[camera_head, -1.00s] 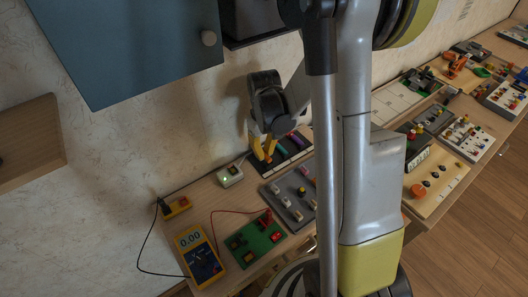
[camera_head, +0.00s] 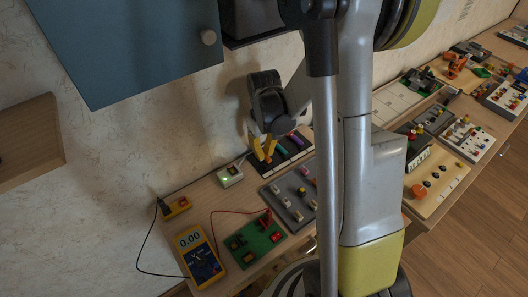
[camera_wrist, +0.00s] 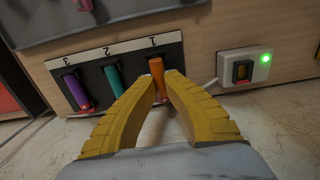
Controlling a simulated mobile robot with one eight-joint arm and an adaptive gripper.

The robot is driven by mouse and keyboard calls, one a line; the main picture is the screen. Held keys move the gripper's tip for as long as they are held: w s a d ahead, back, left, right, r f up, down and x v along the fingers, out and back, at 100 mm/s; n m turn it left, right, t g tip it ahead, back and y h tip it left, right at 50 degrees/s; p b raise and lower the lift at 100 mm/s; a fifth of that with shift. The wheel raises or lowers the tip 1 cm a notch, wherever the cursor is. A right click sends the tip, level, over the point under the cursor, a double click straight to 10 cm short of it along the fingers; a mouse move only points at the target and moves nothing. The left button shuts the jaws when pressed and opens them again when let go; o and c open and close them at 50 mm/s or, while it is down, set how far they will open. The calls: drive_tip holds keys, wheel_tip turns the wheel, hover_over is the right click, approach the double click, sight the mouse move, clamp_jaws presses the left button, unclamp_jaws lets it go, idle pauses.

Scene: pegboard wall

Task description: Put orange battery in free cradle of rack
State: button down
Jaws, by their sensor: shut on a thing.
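The orange battery (camera_wrist: 156,70) is between the yellow fingertips of my gripper (camera_wrist: 161,82) in the wrist view; the gripper is shut on it. The battery is at the position marked 1 of the dark rack (camera_wrist: 127,53), roughly in line with the other batteries. I cannot tell whether it is seated. A teal battery (camera_wrist: 114,80) is at position 2 and a purple battery (camera_wrist: 76,91) at position 3. In the head view my gripper (camera_head: 264,157) is at the left end of the rack (camera_head: 286,162), and the orange battery cannot be made out.
A white box with a lit green lamp (camera_wrist: 244,68) stands close beside the rack. A grey board with several parts (camera_head: 291,191) lies in front. A yellow multimeter (camera_head: 199,256) and a green board (camera_head: 254,240) are nearer, with loose wires. A blue cabinet (camera_head: 130,45) hangs above.

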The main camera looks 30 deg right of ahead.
drive_tip(key=shift+f+b, duration=0.75)
drive_tip(key=shift+f, duration=0.15)
drive_tip(key=c, duration=1.5)
unclamp_jaws()
drive_tip(key=shift+c, duration=0.2)
drive_tip(key=shift+r, duration=0.2)
drive_tip(key=shift+r+p, duration=1.9)
drive_tip(key=shift+r, duration=0.5)
